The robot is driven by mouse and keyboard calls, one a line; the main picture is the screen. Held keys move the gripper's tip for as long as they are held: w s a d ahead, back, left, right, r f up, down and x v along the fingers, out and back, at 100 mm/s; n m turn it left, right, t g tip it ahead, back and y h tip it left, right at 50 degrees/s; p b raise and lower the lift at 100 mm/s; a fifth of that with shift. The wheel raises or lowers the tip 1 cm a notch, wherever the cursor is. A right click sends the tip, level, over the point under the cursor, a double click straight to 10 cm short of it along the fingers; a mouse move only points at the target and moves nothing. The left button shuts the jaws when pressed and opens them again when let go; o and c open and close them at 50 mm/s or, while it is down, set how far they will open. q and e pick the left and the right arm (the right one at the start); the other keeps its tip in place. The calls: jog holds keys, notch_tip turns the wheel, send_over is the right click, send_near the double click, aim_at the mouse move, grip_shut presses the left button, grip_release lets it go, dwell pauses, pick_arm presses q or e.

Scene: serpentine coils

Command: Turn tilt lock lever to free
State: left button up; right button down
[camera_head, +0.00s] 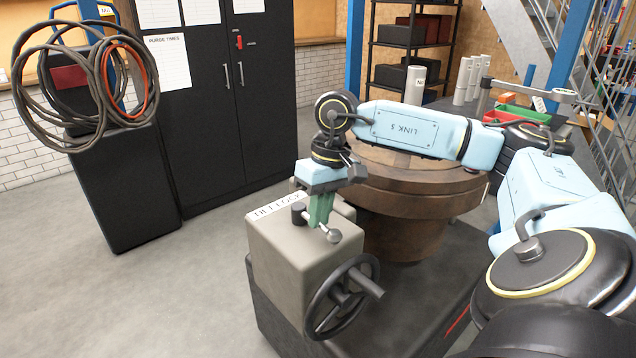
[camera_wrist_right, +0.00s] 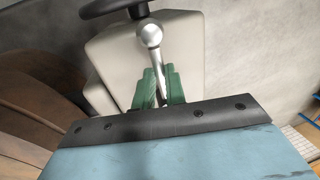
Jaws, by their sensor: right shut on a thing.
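The tilt lock lever (camera_head: 327,232) sits on top of a beige box and ends in a silver ball knob. In the right wrist view its shaft and ball (camera_wrist_right: 149,36) show clearly, with the shaft between the green fingers. My right gripper (camera_head: 321,212) points down at the box top, its green fingers shut on the lever; it also shows in the right wrist view (camera_wrist_right: 160,98). The label "TILT LOCK" (camera_head: 277,204) lies on the box top behind the lever, partly hidden by the gripper. My left gripper is not in view.
A black handwheel (camera_head: 341,297) is on the front of the beige box (camera_head: 270,255). A round brown wooden table (camera_head: 425,185) stands right behind it, under my right arm. Black cabinets (camera_head: 205,90) and coiled hoses (camera_head: 85,85) are at the left. Grey floor (camera_head: 170,290) is clear.

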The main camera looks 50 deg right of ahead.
dwell(0.3)
jog(key=c, duration=1.5)
grip_release()
jog(key=shift+o, duration=0.2)
